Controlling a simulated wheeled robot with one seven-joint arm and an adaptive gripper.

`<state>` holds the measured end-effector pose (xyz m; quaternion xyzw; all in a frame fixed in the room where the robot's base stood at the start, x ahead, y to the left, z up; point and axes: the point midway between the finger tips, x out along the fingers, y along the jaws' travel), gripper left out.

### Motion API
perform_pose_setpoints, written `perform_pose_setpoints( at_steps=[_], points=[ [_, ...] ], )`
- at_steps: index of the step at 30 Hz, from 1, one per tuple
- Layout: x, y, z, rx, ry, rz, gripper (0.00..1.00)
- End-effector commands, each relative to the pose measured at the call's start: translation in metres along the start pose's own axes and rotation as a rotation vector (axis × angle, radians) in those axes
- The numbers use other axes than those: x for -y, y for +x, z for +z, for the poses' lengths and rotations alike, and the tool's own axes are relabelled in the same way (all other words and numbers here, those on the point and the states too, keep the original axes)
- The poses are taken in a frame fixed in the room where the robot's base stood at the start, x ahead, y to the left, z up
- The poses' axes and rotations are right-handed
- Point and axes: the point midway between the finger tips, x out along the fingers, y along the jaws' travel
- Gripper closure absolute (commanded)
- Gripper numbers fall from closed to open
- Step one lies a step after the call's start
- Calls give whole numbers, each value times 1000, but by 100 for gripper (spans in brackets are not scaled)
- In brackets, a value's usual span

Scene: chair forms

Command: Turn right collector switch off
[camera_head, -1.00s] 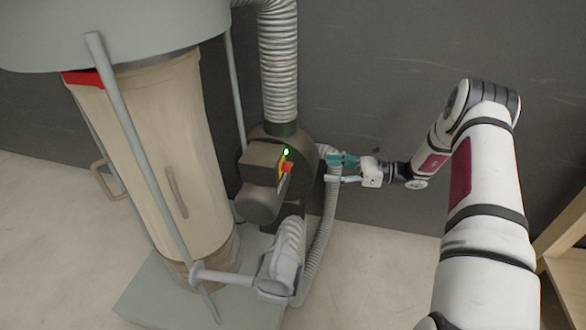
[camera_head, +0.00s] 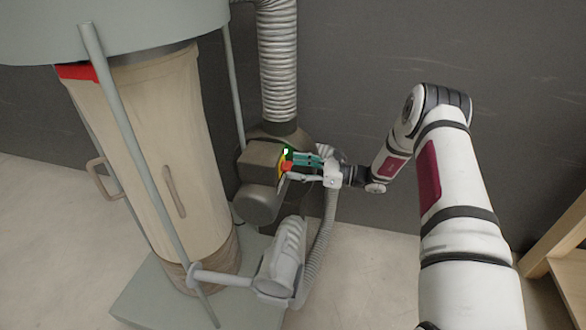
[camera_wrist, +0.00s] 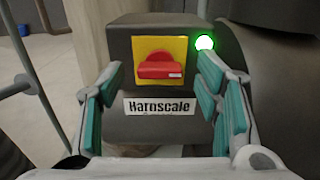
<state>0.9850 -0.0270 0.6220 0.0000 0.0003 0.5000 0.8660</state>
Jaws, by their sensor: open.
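The collector switch (camera_wrist: 159,66) is a red knob on a yellow square plate (camera_wrist: 147,44), on the dark switch box (camera_wrist: 115,55) of the collector. The knob's grip lies horizontal, and a green light (camera_wrist: 204,42) glows at the plate's upper right. In the head view the red switch (camera_head: 286,167) sits on the box's right side, partly covered by my gripper (camera_head: 296,168). My gripper (camera_wrist: 160,95) is open, its teal-padded fingers to the left and right of the switch in the wrist view. Whether a finger touches the box cannot be told.
The grey motor (camera_head: 262,203), ribbed hose (camera_head: 278,75) and beige filter bag (camera_head: 160,140) surround the box. A wooden shelf (camera_head: 560,260) stands at the far right. Floor between is clear.

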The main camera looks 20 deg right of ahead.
Motion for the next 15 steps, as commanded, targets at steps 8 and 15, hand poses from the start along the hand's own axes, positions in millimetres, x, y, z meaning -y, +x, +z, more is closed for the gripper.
perform_pose_setpoints(
  at_steps=[8, 15],
  points=[
    [0, 17, 0, 0, 0, 0, 42],
    [0, 17, 0, 0, -1, 0, 44]
  ],
)
